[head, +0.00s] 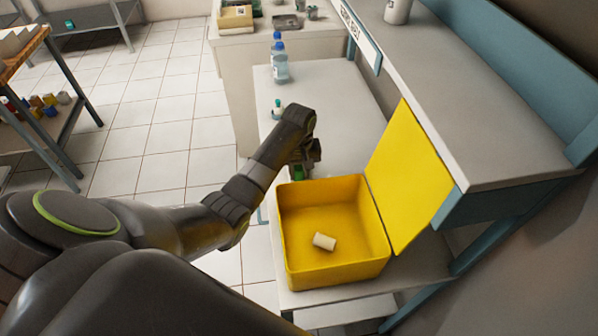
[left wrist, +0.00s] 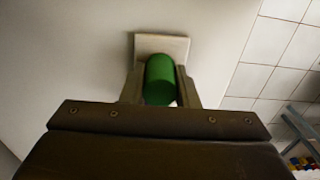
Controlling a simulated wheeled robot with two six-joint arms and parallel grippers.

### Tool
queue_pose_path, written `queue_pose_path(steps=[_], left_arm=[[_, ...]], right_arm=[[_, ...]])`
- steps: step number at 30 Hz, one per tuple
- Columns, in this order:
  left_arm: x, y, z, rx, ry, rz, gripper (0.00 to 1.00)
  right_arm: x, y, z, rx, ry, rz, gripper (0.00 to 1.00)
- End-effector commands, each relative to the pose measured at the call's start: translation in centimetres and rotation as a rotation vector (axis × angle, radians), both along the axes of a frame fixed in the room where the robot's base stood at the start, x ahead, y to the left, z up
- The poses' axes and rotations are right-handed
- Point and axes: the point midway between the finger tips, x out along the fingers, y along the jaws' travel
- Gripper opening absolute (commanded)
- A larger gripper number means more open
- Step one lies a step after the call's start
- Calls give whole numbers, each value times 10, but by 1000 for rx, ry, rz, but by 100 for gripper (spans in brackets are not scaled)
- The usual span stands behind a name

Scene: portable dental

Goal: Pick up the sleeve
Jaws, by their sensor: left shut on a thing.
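My left gripper (head: 304,168) is over the lower bench, just behind the yellow bin. In the left wrist view my left gripper (left wrist: 160,88) is shut on a green cylinder (left wrist: 159,80), with one finger on each side. A little of the green cylinder shows in the head view (head: 298,173). A pale square piece (left wrist: 150,42) shows at the cylinder's far end; I cannot tell whether they touch. A small off-white cylinder (head: 324,242) lies on its side in the bin. I cannot tell by look which is the sleeve. My right gripper is not in view.
The open yellow bin (head: 300,262) stands on the lower bench (head: 322,105), with a yellow panel (head: 410,180) upright at its right. A blue-capped bottle (head: 280,62) and a small teal-capped bottle (head: 277,109) stand farther back. A raised grey shelf (head: 455,110) bounds the right.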

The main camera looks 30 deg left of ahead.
Motion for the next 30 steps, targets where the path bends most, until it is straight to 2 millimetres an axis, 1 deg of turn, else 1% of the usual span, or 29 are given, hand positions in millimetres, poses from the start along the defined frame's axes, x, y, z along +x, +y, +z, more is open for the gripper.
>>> queue_pose_path(steps=[8, 11, 14, 18, 22, 24, 27, 30], left_arm=[[0, 0, 1, 1, -1, 0, 6], [1, 0, 8, 0, -2, 0, 6], [1, 1, 24, 1, -5, -1, 6], [1, 0, 53, 1, -7, 0, 6], [1, 1, 77, 1, -4, -1, 6], [1, 0, 92, 0, -2, 1, 6], [1, 0, 99, 1, -1, 1, 6], [0, 0, 101, 1, 1, 1, 6]], right_arm=[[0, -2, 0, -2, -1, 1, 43], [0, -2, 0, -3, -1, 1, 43], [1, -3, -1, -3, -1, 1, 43], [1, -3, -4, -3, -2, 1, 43], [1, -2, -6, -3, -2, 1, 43], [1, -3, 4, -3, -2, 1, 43], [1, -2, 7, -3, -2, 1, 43], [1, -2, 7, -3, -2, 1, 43]])
